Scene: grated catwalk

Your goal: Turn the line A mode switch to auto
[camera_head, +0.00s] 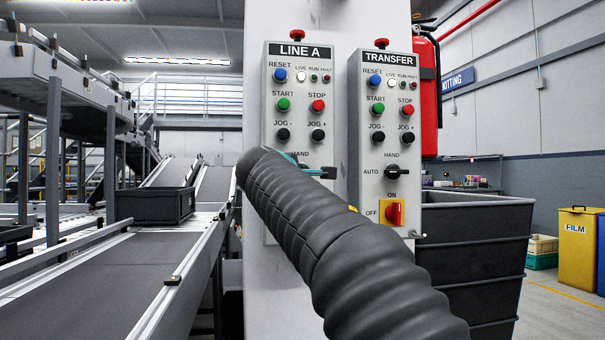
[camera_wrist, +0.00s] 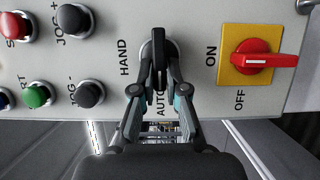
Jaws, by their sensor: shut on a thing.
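The LINE A panel (camera_head: 272,215) stands on the pale column, left of the TRANSFER panel. Its mode switch (camera_wrist: 158,58) is a black knob, seen close in the wrist view between the HAND and AUTO labels. My gripper (camera_wrist: 158,72) is shut on the knob, one finger on each side. In the head view, my dark sleeved arm hides most of the gripper and the panel's lower part. Part of the AUTO label is covered by the fingers.
A red rotary switch (camera_wrist: 262,61) on a yellow plate sits beside the knob. Black jog buttons (camera_wrist: 88,94) are on the other side. The TRANSFER panel (camera_head: 367,150) is close on the right. A conveyor (camera_head: 85,275) with a dark tote (camera_head: 148,207) runs at left.

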